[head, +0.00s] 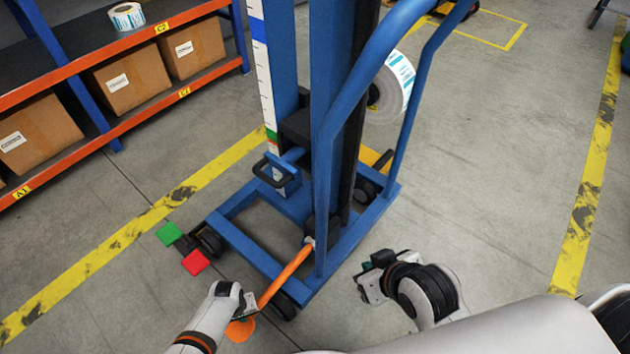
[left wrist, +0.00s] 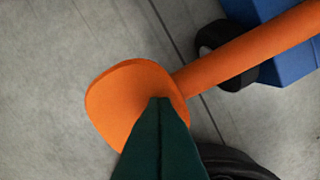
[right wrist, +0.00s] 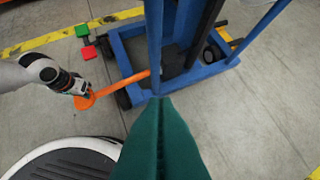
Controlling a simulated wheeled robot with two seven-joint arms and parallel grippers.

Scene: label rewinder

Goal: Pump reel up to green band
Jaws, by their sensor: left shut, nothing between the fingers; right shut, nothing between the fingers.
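The blue lifter (head: 232,232) stands upright in the middle of the head view. A white label reel (head: 398,85) shows behind its right handle rail. A white graduated strip (head: 262,60) runs up the left mast, with a green band (head: 271,133) near its lower end. An orange pump lever (head: 285,275) slopes down to a round orange pad (left wrist: 120,100). My left gripper (head: 246,306) is shut, its tips over the pad in the left wrist view (left wrist: 160,100); contact is unclear. My right gripper (head: 366,282) is shut and empty, right of the lifter base.
A green pedal (head: 169,234) and a red pedal (head: 195,262) sit left of the base. An orange shelf (head: 110,130) with cardboard boxes (head: 132,78) stands at the left. Yellow floor lines (head: 150,220) run on both sides. Floor right of the lifter is clear.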

